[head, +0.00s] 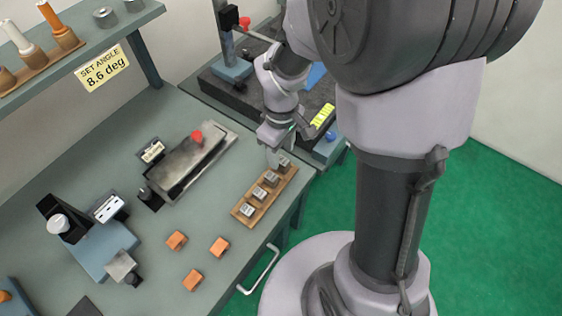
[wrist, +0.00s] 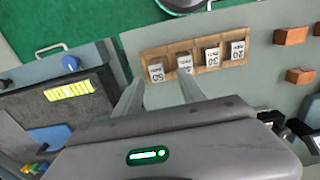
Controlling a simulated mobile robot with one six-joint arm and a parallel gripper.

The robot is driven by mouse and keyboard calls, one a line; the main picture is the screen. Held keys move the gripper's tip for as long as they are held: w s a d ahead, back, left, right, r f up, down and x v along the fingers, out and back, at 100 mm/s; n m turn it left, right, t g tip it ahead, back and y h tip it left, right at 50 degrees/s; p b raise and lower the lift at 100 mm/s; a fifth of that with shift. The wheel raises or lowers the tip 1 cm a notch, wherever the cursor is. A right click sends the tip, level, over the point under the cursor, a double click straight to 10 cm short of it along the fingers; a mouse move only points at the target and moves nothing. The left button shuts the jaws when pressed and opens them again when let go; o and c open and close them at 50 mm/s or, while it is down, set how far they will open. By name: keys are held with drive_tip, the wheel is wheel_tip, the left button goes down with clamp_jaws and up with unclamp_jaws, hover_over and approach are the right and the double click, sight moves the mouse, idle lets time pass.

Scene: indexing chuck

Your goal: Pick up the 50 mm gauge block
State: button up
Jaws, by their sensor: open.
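The 50 mm gauge block (wrist: 157,73) is a small grey block with a white label, in the end slot of a wooden tray (wrist: 222,60). In the head view the 50 mm block (head: 284,164) is at the tray's upper right end. My gripper (wrist: 160,78) is open and empty, its two fingers pointing toward the block, one on each side of it in the wrist view. In the head view my gripper (head: 271,150) is just above that end of the tray. Contact cannot be told.
The 40 block (wrist: 185,63), 30 block (wrist: 212,57) and 20 block (wrist: 237,50) stand beside it in the tray. Several orange blocks (head: 219,247) lie on the bench. A grey fixture with a red knob (head: 196,136) stands left of the tray. A dark plate (head: 253,105) lies behind.

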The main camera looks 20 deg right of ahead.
sight(283, 160)
drive_tip(key=f+b, duration=0.2)
drive_tip(key=f, duration=0.1)
drive_tip(key=f+b, duration=0.1)
drive_tip(key=f, duration=0.1)
drive_tip(key=shift+d+f, duration=0.25)
drive_tip(key=shift+w+r, duration=0.1)
drive_tip(key=shift+r, duration=0.05)
clamp_jaws()
